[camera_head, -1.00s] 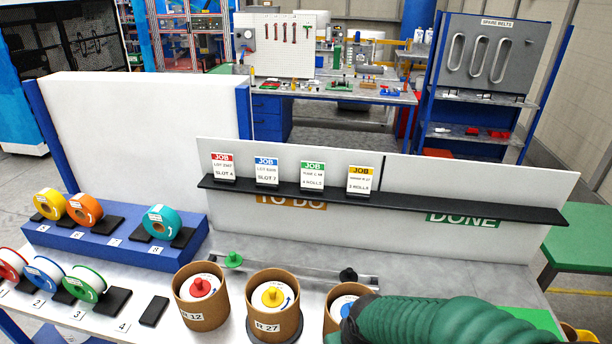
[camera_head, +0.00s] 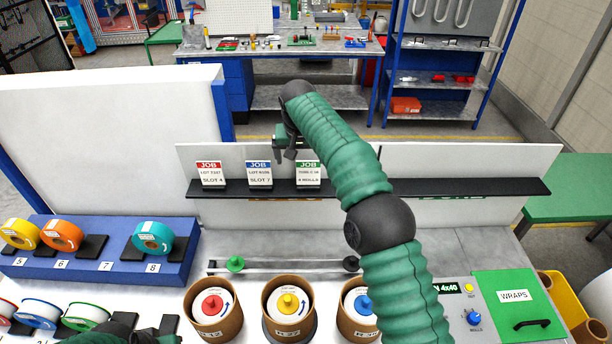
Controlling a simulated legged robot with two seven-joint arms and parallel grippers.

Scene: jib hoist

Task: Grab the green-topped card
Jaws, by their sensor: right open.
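The green-topped card (camera_head: 308,174) stands upright on the black ledge of the white panel, right of the blue-topped card (camera_head: 258,174) and the red-topped card (camera_head: 210,174). My right arm reaches up from the lower right. My right gripper (camera_head: 285,155) is open and empty, with its fingers pointing down. In the picture it is just above and left of the green-topped card; I cannot tell its distance in depth. My arm hides the spot where the yellow-topped card stood. A dark green part of my left arm shows at the bottom left edge; its jaws cannot be made out.
The black ledge (camera_head: 460,187) runs along the white panel (camera_head: 480,157). Below it stand several cardboard tubs, such as one with a red knob (camera_head: 211,322). Tape rolls sit on a blue stand (camera_head: 100,254) at left. A green WRAPS lid (camera_head: 512,302) lies at right.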

